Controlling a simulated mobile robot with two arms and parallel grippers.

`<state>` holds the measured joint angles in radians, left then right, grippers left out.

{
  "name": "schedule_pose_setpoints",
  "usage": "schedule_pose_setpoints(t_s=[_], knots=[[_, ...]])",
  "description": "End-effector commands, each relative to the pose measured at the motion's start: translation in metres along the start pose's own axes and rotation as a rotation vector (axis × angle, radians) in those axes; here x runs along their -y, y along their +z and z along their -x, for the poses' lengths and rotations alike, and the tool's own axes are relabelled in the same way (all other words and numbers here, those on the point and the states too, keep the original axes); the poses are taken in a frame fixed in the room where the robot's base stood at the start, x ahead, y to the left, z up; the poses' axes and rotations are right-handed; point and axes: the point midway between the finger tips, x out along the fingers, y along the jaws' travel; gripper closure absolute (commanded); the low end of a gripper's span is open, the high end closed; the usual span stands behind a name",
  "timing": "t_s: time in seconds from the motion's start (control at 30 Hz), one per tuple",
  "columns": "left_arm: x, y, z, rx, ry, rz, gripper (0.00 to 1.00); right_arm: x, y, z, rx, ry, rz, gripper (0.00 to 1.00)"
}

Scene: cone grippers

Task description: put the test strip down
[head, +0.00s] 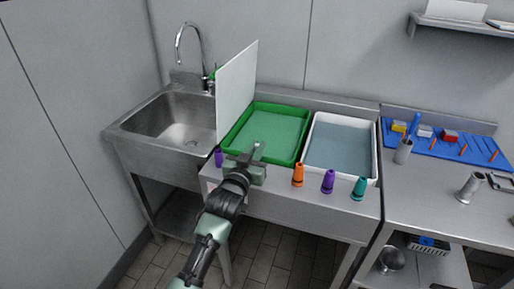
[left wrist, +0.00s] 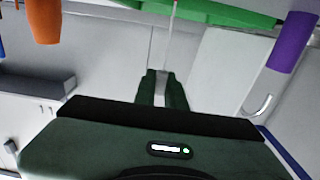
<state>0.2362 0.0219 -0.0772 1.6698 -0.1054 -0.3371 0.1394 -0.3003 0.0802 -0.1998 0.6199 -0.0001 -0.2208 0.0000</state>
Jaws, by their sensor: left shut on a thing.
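My left gripper (head: 254,163) is in front of the near edge of the green tray (head: 297,150), between a purple cone-like piece (head: 218,158) and an orange one (head: 298,175). In the left wrist view its fingers (left wrist: 162,88) are closed together. A thin pale test strip (left wrist: 170,40) sticks out from between them toward the green tray, with a reddish part near the top edge. The strip is too small to make out in the head view. My right gripper is not in view.
A white tray (head: 375,158) of bluish liquid stands right of the green tray. A purple piece (head: 328,182) and a teal one (head: 359,188) line the front edge. A white upright panel (head: 236,90) separates the sink (head: 180,120). A blue mat (head: 465,150) lies right.

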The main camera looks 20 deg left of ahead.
Motion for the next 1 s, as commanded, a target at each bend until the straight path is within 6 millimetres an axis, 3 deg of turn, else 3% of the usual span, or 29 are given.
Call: schedule_pose_setpoints(t_s=[0.27,0.3,0.37,0.73,0.87,1.0], knots=[[0.000,0.003,0.000,0.000,0.000,0.000,1.00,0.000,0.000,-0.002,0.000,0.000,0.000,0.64],[0.000,0.002,0.000,-0.001,0.000,0.000,0.80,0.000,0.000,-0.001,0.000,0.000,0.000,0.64],[0.000,0.002,0.000,0.000,0.000,0.000,0.67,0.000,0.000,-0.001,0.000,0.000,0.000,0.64],[0.000,-0.003,0.000,-0.001,0.000,-0.001,0.67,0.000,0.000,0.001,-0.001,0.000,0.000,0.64],[0.000,0.001,0.017,0.001,0.000,-0.001,0.67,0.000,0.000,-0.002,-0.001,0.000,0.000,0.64],[0.000,0.002,0.047,0.002,-0.001,-0.001,0.67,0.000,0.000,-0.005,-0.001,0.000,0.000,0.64]])
